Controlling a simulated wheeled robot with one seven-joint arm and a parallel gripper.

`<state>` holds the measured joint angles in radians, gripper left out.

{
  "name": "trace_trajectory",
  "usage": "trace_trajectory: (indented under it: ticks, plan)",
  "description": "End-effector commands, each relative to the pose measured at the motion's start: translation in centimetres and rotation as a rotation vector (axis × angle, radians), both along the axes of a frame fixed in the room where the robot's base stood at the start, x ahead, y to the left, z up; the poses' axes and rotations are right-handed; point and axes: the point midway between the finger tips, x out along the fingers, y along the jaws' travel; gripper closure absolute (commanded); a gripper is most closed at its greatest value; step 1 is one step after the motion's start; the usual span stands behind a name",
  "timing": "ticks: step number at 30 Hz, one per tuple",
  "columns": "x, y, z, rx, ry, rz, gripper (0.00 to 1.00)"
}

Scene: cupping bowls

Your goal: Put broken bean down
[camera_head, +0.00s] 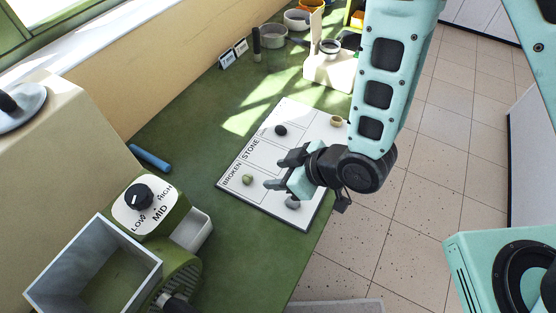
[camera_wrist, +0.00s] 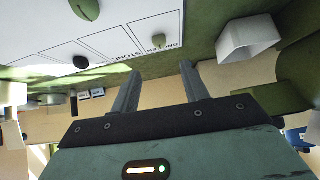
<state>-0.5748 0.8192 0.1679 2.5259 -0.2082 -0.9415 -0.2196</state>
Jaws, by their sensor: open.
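A white sorting board (camera_head: 262,182) lies on the green counter, with BROKEN and STONE lettered along its left edge. A small green bean (camera_head: 247,179) is on the board beside the word BROKEN. A green bean with a dark line also shows at the top of the wrist view (camera_wrist: 85,9). My gripper (camera_head: 274,171) is open and empty above the near part of the board, right of the bean. Its two fingers stand apart in the wrist view (camera_wrist: 160,72).
A dark stone (camera_head: 281,130) sits near the STONE label, with a tan piece (camera_head: 337,120) at the far right. A grey piece (camera_head: 292,202) lies near the front edge. A machine with a dial (camera_head: 142,196) and a square hopper (camera_head: 95,265) stand at lower left.

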Motion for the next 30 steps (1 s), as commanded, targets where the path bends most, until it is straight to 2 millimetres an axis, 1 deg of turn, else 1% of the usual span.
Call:
trace_trajectory:
  ticks: [1, 3, 12, 20, 23, 25, 29, 30]
  plan:
    - [-0.1, -0.2, 0.8, -0.003, 0.001, 0.000, 0.55]
    - [-0.3, -0.4, 0.9, -0.003, 0.001, 0.000, 0.55]
    - [-0.6, -0.9, 0.8, -0.004, -0.003, -0.001, 0.55]
    - [-0.6, -0.9, 0.9, -0.008, -0.003, -0.002, 0.55]
    - [-0.2, -1.0, 1.8, -0.029, 0.012, -0.013, 0.55]
    - [0.2, -1.2, 3.0, -0.058, 0.033, -0.028, 0.55]
    - [0.5, -2.1, 6.0, -0.135, 0.095, -0.067, 0.55]
    - [0.4, -2.5, 6.9, -0.160, 0.116, -0.082, 0.55]
